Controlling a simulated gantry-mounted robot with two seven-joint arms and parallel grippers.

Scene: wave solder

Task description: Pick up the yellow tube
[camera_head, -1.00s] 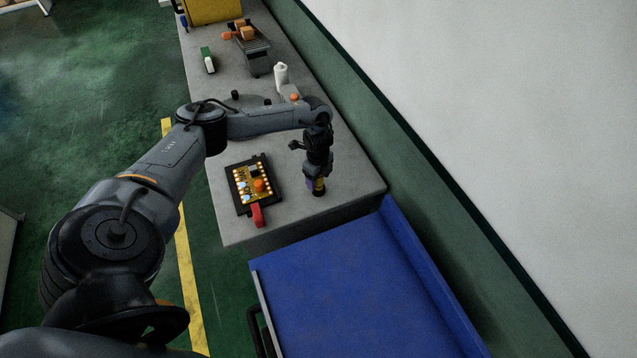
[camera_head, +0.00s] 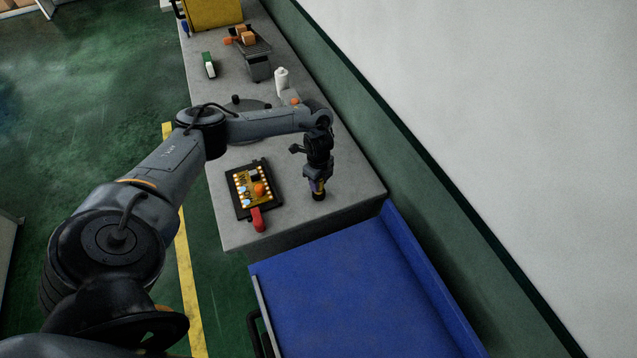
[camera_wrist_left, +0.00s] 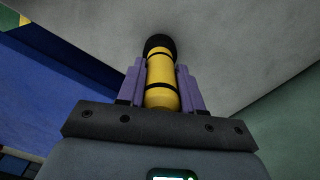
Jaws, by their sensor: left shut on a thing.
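The yellow tube (camera_wrist_left: 161,75) shows in the left wrist view, a yellow cylinder with black bands and a dark far end. It lies between the two purple fingers of my left gripper (camera_wrist_left: 161,85), which is shut on it. In the head view my left gripper (camera_head: 318,184) points down over the front right part of the grey bench. There the tube (camera_head: 319,190) is mostly hidden by the fingers, with its dark end at or near the bench top; I cannot tell if it touches. My right gripper is not in view.
A circuit board in a black frame with a red handle (camera_head: 258,219) lies left of the gripper on the grey bench (camera_head: 290,222). A blue surface (camera_head: 360,290) adjoins the bench front. A white bottle (camera_head: 282,79) and a cart with orange boxes (camera_head: 257,62) stand farther back.

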